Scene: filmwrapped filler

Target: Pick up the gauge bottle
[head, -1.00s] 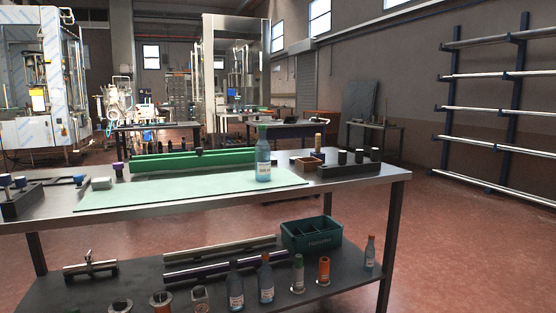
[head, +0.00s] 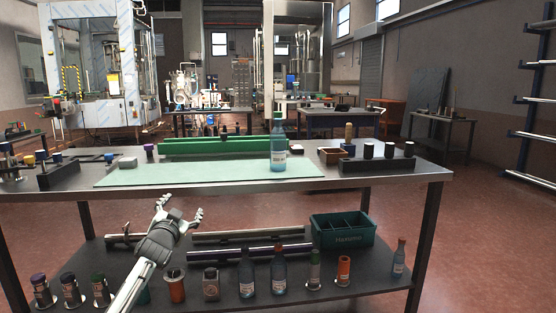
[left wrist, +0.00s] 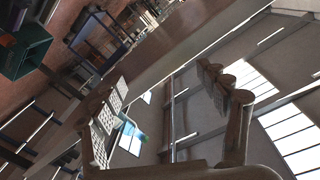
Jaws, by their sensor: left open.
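A clear blue bottle with a green cap and white label (head: 278,143) stands upright on the pale green mat (head: 130,175) on the table top. It best fits the gauge bottle, though no name can be read. My left gripper (head: 182,205) is open and empty, in front of the table and below and left of this bottle, well apart from it. In the left wrist view its spread fingers (left wrist: 165,90) show, with a small bluish and green shape (left wrist: 131,131) behind them that I cannot identify for sure. My right gripper is not in view.
Similar bottles (head: 279,272) and several jars stand along the lower shelf (head: 330,292), beside a green crate (head: 342,244). A green rail block (head: 190,147) lies behind the mat. A dark rack (head: 375,165) and a brown box (head: 331,155) stand right of the bottle.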

